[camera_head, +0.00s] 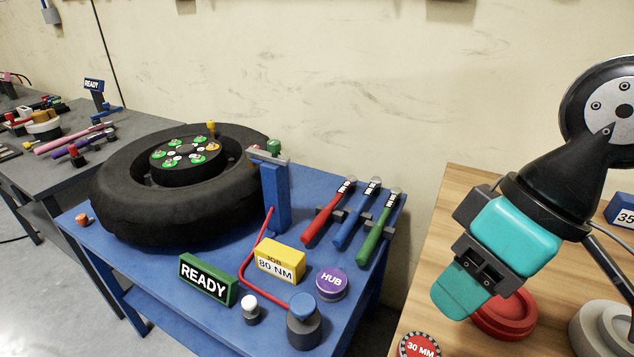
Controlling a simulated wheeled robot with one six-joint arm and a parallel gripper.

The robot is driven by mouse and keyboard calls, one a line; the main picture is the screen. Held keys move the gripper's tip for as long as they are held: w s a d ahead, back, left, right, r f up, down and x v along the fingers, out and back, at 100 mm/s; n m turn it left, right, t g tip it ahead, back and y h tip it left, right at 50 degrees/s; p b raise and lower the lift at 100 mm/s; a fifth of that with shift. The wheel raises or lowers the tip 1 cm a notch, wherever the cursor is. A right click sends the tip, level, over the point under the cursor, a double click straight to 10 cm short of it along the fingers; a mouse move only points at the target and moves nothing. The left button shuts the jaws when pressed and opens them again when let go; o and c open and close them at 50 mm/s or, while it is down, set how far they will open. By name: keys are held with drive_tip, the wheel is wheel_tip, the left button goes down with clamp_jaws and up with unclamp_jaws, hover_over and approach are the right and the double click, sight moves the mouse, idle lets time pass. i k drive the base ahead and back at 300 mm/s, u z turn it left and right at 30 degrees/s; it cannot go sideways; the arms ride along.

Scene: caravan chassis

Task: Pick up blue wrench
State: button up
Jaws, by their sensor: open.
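The blue wrench (355,217) lies on the blue table at its right side, between a red wrench (327,214) and a green wrench (376,232). Its handle points toward the front left and its round head is at the back right. My gripper (462,290) hangs at the right, over the wooden table, pointing down and to the left. It is apart from the wrenches and holds nothing that I can see. Its teal pads hide part of the wooden table.
The blue table (222,321) also bears a black tyre (120,209), a blue post (275,200), a yellow sign (280,262), a green READY sign (207,279), a purple HUB disc (331,284) and a grey pot (304,328). A gap separates it from the wooden table (440,240).

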sight(375, 184)
drive_tip(key=k, duration=1)
drive_tip(key=u, duration=1.8)
drive_tip(key=i, duration=1.55)
drive_tip(key=z, duration=2.4)
drive_tip(key=i, duration=0.5)
